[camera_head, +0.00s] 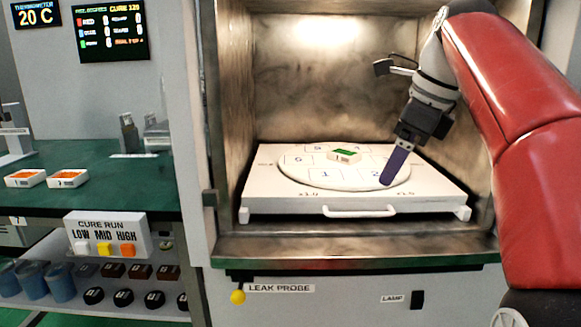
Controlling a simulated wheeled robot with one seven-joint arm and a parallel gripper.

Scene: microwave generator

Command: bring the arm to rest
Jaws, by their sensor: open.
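My red arm reaches in from the right into the open microwave chamber (300,80). My gripper (396,166) hangs low and tilted over the right side of the round white turntable (315,182). One purple-blue finger shows clearly near the position marked 2; the other finger is hidden. Nothing shows held in it. A small white block with a green top (344,155) sits near the turntable's middle, to the left of my gripper and apart from it.
The turntable lies on a white sliding tray (270,204) with a front handle (358,211). Chamber walls stand close around my gripper.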

